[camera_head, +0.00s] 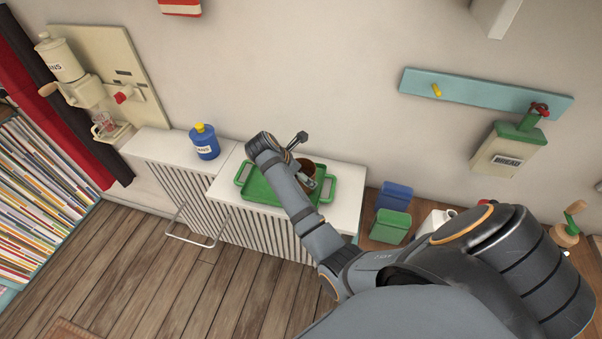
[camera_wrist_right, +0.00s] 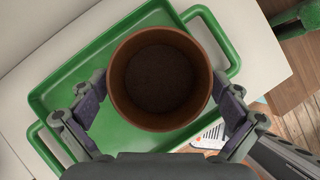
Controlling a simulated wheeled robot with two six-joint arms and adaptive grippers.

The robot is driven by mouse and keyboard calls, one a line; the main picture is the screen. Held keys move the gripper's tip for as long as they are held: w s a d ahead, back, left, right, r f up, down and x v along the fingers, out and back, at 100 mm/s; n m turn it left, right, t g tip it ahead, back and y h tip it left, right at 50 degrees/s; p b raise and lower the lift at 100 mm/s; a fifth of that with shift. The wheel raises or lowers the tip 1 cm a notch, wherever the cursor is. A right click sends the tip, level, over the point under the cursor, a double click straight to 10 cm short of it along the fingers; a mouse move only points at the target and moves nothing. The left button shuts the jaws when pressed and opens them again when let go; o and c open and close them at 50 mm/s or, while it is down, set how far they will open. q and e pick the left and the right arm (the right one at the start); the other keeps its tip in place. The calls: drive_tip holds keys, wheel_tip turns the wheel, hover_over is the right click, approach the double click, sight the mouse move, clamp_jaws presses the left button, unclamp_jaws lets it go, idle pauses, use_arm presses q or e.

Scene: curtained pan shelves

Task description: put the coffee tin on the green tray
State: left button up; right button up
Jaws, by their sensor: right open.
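A brown round container (camera_head: 307,167), open at the top and dark inside, is at the green tray (camera_head: 260,186); I take it for the coffee tin, but no label shows. In the right wrist view the container (camera_wrist_right: 160,75) appears upright over the tray (camera_wrist_right: 58,98), near one edge. My right gripper (camera_wrist_right: 160,84) is open, with one finger on each side of the container; I cannot tell whether they touch it. In the head view my right arm crosses the tray and partly hides it and the container. My left gripper is in neither view.
A blue canister (camera_head: 204,142) with a yellow top stands left of the tray on the white cabinet (camera_head: 228,190). Blue (camera_head: 394,196) and green (camera_head: 390,226) boxes stand to the right. A dispenser (camera_head: 75,78) is at the far left.

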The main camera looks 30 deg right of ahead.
drive_tip(key=v, duration=0.7)
drive_tip(key=shift+s+a+r, duration=0.1)
drive_tip(key=shift+r, duration=0.05)
clamp_jaws()
idle(0.6)
idle(1.1)
